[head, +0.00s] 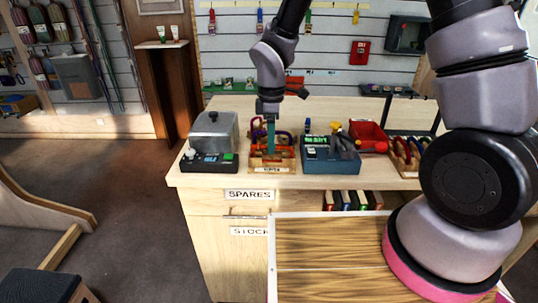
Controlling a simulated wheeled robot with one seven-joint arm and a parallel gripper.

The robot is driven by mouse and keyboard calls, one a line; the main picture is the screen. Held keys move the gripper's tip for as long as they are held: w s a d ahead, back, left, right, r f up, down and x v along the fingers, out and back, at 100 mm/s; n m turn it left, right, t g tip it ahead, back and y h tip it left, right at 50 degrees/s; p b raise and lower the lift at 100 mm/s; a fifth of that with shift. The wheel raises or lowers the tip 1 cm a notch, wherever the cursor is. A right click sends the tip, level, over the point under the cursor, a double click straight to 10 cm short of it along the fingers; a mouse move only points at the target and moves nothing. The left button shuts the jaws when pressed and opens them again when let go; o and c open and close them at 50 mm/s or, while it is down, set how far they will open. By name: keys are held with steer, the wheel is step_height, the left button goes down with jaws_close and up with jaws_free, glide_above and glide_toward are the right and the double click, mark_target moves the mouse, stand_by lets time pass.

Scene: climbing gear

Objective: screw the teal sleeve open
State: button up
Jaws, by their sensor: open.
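My gripper (271,138) points straight down over a small wooden stand (271,167) on the counter, with a label on its front. The stand holds orange-red and purple gear, probably carabiners. A narrow teal upright strip shows directly under my wrist, in front of the gear. I cannot tell whether this strip is the teal sleeve or part of my fingers. The gap between the fingers is too small to make out, and my gripper hides part of the stand. I cannot tell whether my gripper touches anything.
A grey metal box on a dark base (210,140) stands close left of the stand. A blue-grey case (330,155) stands close right. A red bin (368,132) and a second carabiner rack (408,155) are farther right. A slatted wall is behind.

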steer(key=shift+s, duration=0.75)
steer(key=shift+f, duration=1.45)
steer(key=shift+w, duration=0.75)
steer(key=shift+r, duration=1.45)
